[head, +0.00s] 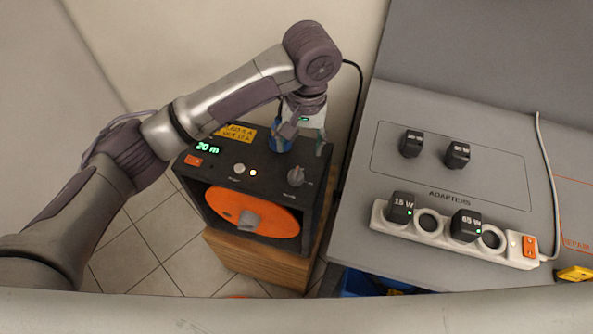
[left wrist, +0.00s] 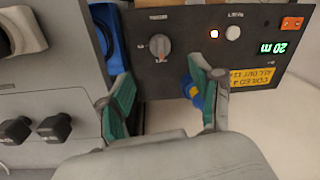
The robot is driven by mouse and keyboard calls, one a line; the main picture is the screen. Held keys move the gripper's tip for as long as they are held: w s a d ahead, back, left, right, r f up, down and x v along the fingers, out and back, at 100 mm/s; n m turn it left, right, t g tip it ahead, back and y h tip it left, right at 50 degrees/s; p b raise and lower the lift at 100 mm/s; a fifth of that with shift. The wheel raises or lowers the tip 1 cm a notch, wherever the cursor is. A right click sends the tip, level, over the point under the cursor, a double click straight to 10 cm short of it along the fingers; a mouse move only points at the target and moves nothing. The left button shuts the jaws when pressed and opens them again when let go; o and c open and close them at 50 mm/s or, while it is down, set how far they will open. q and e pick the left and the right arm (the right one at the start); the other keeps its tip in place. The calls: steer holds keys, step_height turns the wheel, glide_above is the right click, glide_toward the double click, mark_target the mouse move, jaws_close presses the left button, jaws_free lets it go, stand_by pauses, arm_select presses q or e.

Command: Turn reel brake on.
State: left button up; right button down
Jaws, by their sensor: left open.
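The cable reel unit (head: 262,211) is a black box with an orange reel in its front. Its top panel has a grey rotary knob (head: 296,175), a white round button (head: 239,168), a lit orange lamp (head: 252,172) and a green display reading 20 m (head: 208,148). The labels by knob and button are too small to read. My left gripper (head: 306,143) is above the back right of the panel. In the left wrist view, the open gripper (left wrist: 163,84) has the knob (left wrist: 160,46) just past its fingertips, untouched. My right gripper is out of view.
A blue plug (head: 281,138) stands at the panel's back, close to my left gripper. An orange rocker switch (head: 194,160) is at the panel's left. A grey bench (head: 480,120) with adapters and a white power strip (head: 433,238) lies to the right. A black cable hangs behind.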

mark_target(296, 173)
arm_select(q)
steer(key=f, duration=1.1)
steer(key=shift+a+p, duration=0.3)
steer(key=shift+a, duration=0.1)
steer(key=c, duration=1.1)
